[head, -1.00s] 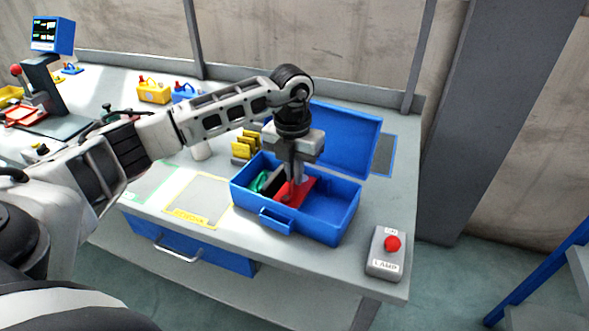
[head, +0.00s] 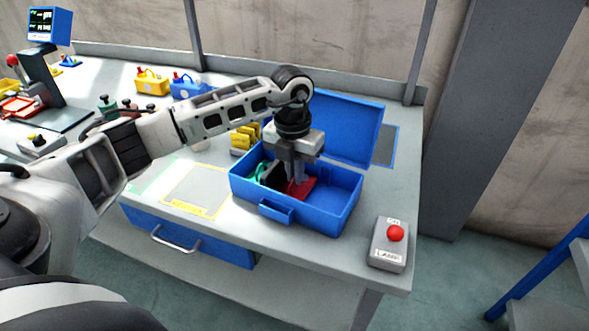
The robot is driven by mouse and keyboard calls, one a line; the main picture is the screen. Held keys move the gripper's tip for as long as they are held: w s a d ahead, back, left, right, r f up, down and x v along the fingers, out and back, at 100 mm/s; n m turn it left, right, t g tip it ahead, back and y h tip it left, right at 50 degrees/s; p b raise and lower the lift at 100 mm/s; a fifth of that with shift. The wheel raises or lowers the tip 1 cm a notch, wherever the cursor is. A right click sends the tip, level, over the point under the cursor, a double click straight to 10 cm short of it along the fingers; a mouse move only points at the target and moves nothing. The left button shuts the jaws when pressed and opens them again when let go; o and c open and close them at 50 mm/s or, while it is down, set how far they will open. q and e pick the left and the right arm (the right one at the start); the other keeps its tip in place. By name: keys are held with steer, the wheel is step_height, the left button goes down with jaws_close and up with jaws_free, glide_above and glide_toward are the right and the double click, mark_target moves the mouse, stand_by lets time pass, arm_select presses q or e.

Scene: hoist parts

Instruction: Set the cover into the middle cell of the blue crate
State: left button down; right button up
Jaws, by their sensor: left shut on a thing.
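The blue crate (head: 312,219) stands on the bench with its lid (head: 345,130) open at the back. The cover appears to be the red flat piece (head: 301,190) inside the crate, near its middle. My left gripper (head: 297,180) points down into the crate and is shut on this red piece. The fingers hide part of it, and I cannot tell whether it touches the crate floor. A green thing (head: 262,172) and a dark piece lie in the left part of the crate. The right part looks empty. My right gripper is not in view.
A grey lamp box with a red button (head: 395,233) stands right of the crate. Yellow pieces (head: 244,138) stand behind its left side. A yellow-outlined area (head: 195,188) left of the crate is bare. Yellow and blue caddies (head: 152,82) stand further back.

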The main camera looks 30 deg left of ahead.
arm_select(q)
steer(key=shift+f, duration=0.25)
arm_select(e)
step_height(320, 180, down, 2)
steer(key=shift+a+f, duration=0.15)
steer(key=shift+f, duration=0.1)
arm_select(q)
steer(key=c, duration=1.1)
jaws_free()
steer(key=shift+r+p, duration=0.85)
steer(key=shift+r, duration=0.2)
steer(key=shift+r+p, duration=0.6)
steer(key=shift+r, duration=0.15)
step_height(320, 180, up, 6)
steer(key=p, duration=0.4)
steer(key=shift+f, duration=0.1)
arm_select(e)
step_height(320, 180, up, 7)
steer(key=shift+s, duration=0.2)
